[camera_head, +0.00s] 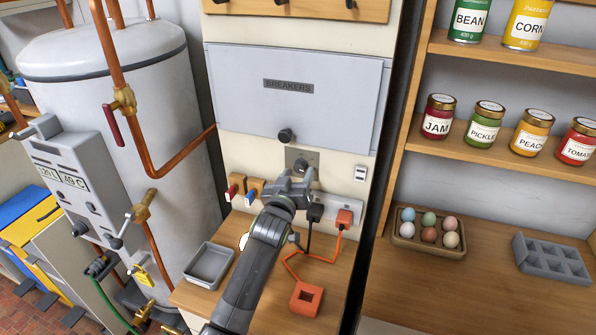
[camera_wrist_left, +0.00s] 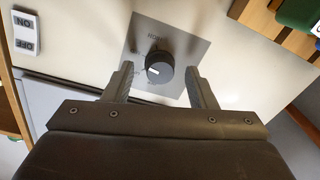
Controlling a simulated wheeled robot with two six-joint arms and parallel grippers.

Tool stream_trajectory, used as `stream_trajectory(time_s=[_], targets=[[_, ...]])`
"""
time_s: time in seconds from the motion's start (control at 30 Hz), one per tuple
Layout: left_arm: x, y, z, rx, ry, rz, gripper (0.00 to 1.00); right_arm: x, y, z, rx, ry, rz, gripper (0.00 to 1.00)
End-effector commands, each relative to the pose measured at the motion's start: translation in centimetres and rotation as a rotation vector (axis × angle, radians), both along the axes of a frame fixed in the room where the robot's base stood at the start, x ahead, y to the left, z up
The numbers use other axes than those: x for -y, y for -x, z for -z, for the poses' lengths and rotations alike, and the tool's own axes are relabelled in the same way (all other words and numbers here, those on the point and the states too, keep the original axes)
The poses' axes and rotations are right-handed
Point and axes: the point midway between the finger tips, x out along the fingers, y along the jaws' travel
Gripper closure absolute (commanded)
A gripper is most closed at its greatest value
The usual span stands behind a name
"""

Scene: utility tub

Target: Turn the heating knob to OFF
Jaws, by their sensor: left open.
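The heating knob (camera_wrist_left: 160,66) is a round dark knob with a white pointer mark, on a grey plate (camera_wrist_left: 187,47) with small lettering I cannot read surely. In the left wrist view the pointer mark points roughly left; which label it meets is unclear. In the head view the plate (camera_head: 303,155) sits on the cream wall panel below the breaker box, and the knob is partly hidden by my gripper. My left gripper (camera_head: 295,176) is open in front of the plate. In the wrist view its fingers (camera_wrist_left: 158,82) stand either side of the knob, with gaps. My right gripper is not in view.
A white ON/OFF switch (camera_head: 361,173) is right of the plate. Red (camera_head: 236,186) and orange (camera_head: 255,188) parts are at left, and a black plug (camera_head: 315,212) and orange plug (camera_head: 344,218) below. The breaker box (camera_head: 290,110) with its knob juts out above. A grey tray (camera_head: 209,264) is below left.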

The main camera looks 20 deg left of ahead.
Motion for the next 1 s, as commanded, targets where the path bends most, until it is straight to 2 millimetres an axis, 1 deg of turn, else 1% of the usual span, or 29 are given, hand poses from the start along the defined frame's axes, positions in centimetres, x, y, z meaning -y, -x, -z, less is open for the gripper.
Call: stream_trajectory(time_s=[0.1,0.2,0.5,0.53,0.87,1.0], targets=[[-0.05,-0.92,-0.04,0.000,-0.002,0.000,0.48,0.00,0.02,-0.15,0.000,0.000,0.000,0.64],[-0.07,-1.30,-0.05,0.000,-0.002,0.000,0.48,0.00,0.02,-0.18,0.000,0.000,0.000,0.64],[-0.06,-1.43,0.01,0.000,-0.001,0.000,0.48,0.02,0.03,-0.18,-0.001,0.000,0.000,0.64],[-0.06,-1.43,0.00,0.000,-0.001,0.000,0.50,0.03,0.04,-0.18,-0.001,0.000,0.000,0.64],[-0.04,-1.41,0.01,0.000,-0.001,0.000,0.93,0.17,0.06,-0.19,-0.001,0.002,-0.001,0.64],[-0.05,-1.41,0.02,0.000,0.003,0.000,0.93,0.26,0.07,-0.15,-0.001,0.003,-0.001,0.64]])
